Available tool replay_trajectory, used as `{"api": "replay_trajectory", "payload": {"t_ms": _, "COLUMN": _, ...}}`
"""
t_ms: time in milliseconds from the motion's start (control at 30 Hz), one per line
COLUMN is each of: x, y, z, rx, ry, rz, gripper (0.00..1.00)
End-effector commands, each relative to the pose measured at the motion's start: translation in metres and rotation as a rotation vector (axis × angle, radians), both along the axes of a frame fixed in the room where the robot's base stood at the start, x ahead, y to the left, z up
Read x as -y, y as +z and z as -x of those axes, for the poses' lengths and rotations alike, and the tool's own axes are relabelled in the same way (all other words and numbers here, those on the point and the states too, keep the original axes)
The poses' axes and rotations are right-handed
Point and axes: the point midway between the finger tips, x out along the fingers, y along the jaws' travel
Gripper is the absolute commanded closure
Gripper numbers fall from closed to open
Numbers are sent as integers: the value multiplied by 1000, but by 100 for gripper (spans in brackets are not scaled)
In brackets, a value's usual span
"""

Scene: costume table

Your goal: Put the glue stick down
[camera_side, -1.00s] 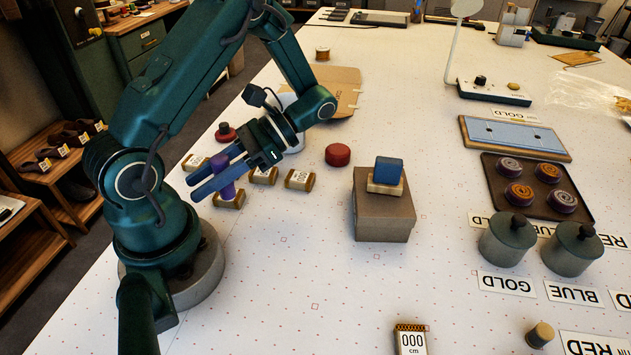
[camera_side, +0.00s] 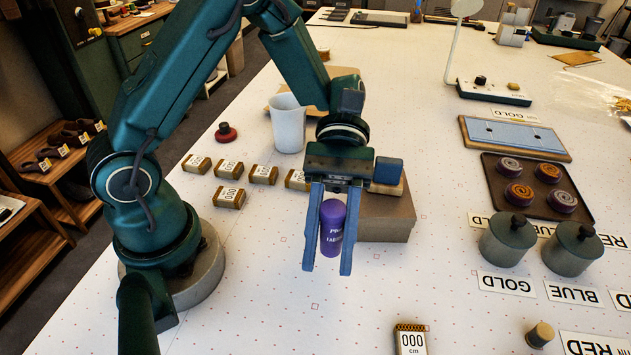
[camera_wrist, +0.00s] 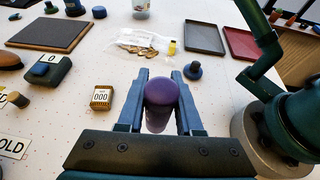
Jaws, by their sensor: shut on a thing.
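The glue stick (camera_side: 332,228) is a purple cylinder with white lettering. My gripper (camera_side: 328,268) is shut on it, one blue finger on each side, and holds it upright in front of the cardboard box. In the wrist view the glue stick (camera_wrist: 160,100) shows its rounded purple end between the fingertips of my gripper (camera_wrist: 161,85). From the side view I cannot tell exactly how high its lower end is above the white table (camera_side: 270,315).
The cardboard box (camera_side: 395,220) with a blue block (camera_side: 388,171) stands just behind my gripper. Several small labelled boxes (camera_side: 229,197) lie to the left, near a white cup (camera_side: 288,123). Grey-green canisters (camera_side: 508,245) stand right.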

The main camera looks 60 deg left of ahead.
Motion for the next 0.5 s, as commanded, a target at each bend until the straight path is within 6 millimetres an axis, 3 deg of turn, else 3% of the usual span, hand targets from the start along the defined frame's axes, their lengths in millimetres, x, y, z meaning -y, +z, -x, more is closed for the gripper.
{"api": "replay_trajectory", "payload": {"t_ms": 300, "x": 54, "y": -37, "z": 32, "rx": -4, "ry": -7, "rz": 0, "gripper": 100}}
{"api": "replay_trajectory", "payload": {"t_ms": 500, "x": 63, "y": -47, "z": 36, "rx": -1, "ry": -3, "rz": -1, "gripper": 100}}
